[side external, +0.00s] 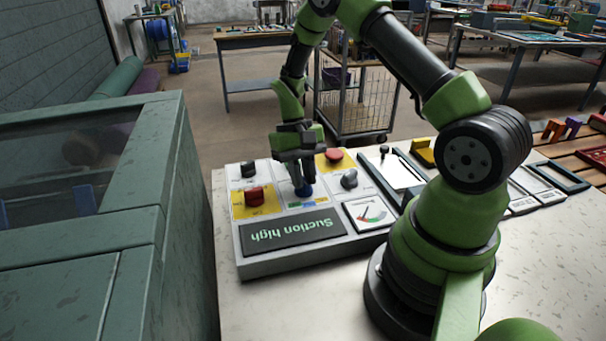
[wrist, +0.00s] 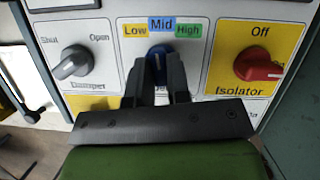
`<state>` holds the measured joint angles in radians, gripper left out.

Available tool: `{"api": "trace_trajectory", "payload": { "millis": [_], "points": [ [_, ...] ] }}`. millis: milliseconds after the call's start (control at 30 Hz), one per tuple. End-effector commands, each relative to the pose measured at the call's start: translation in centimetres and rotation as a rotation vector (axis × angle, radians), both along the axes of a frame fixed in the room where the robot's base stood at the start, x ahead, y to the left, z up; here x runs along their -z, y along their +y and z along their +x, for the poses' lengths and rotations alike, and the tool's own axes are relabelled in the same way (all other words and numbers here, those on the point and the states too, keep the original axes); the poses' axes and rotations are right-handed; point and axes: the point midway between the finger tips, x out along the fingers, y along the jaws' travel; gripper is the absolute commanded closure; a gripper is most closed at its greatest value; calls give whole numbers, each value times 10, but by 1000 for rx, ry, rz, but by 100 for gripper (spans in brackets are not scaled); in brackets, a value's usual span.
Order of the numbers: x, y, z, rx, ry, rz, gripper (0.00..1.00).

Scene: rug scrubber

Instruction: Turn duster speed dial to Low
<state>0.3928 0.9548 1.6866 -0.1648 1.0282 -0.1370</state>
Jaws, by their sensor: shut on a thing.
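The blue speed dial (wrist: 157,53) sits under the labels Low, Mid and High in the wrist view. Its visible upper end points up, toward the blue Mid label (wrist: 162,24). Low (wrist: 136,31) is yellow, on the left, and High (wrist: 188,31) is green, on the right. My gripper (wrist: 158,72) is shut on the dial, one finger on each side, hiding its lower part. In the side external view my gripper (side external: 299,178) reaches down onto the blue dial (side external: 304,191) on the control panel (side external: 310,265).
A grey Damper knob (wrist: 74,63) and a red Isolator knob (wrist: 257,68) flank the dial closely. In the side external view, the panel also has a "Suction high" display (side external: 292,234), a needle gauge (side external: 370,214) and several other knobs. A green cabinet (side external: 150,225) stands at the left.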

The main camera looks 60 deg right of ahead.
Motion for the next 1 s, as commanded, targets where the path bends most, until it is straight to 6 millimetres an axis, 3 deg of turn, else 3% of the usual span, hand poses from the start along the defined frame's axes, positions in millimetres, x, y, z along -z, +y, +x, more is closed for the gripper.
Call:
{"api": "trace_trajectory", "payload": {
  "millis": [600, 1000],
  "points": [
    [4, 4, -3, -450, 16, 9, 100],
    [4, 4, -3, -546, 16, 8, 100]
  ]
}}
